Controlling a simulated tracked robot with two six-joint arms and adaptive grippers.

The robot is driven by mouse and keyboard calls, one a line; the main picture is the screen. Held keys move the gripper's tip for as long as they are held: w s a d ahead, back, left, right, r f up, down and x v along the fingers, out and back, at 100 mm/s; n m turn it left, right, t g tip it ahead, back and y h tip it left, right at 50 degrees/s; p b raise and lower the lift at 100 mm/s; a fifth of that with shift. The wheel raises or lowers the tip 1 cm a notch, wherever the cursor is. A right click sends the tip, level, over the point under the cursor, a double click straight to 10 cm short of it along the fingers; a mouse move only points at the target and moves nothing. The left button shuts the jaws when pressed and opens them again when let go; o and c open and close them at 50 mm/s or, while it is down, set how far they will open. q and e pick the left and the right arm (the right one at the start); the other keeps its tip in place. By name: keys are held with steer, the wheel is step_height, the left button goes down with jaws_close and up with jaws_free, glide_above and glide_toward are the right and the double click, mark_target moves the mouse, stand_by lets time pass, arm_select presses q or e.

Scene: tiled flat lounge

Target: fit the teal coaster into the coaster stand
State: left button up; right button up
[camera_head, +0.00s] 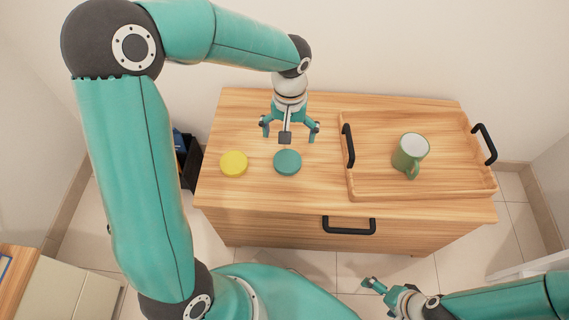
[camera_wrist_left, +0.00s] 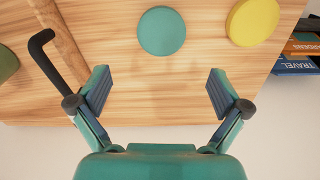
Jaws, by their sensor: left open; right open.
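The teal coaster (camera_head: 287,162) is a round disc lying flat on the wooden cabinet top. It also shows in the left wrist view (camera_wrist_left: 161,31). My left gripper (camera_head: 290,131) is open and empty above the cabinet, just behind the coaster in the head view. In the left wrist view its open fingers (camera_wrist_left: 158,92) stand apart, with the coaster beyond them and not between them. My right gripper (camera_head: 378,296) is open and empty, low in front of the cabinet. I cannot make out a coaster stand in either view.
A yellow disc (camera_head: 233,163) lies left of the teal coaster. A wooden tray (camera_head: 385,190) with black handles holds a green mug (camera_head: 411,152) on the right. A black box (camera_head: 190,168) with books stands beside the cabinet (camera_head: 280,228). The wall is close behind.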

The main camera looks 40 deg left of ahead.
arm_select(q)
steer(key=b, duration=0.1)
glide_above(287, 160)
steer(key=f, duration=0.5)
steer(key=shift+w+f, duration=0.2)
steer(key=shift+f, duration=0.05)
steer(key=f+b, duration=0.1)
steer(key=f, duration=0.1)
steer(key=f+b, duration=0.1)
steer(key=f, duration=0.1)
steer(key=shift+s+f+b, duration=0.1)
steer(key=shift+s+b, duration=0.15)
steer(key=shift+b, duration=0.05)
steer(key=shift+f, duration=0.5)
steer(key=shift+r, duration=0.1)
steer(key=c, duration=1.1)
steer(key=shift+o, duration=0.2)
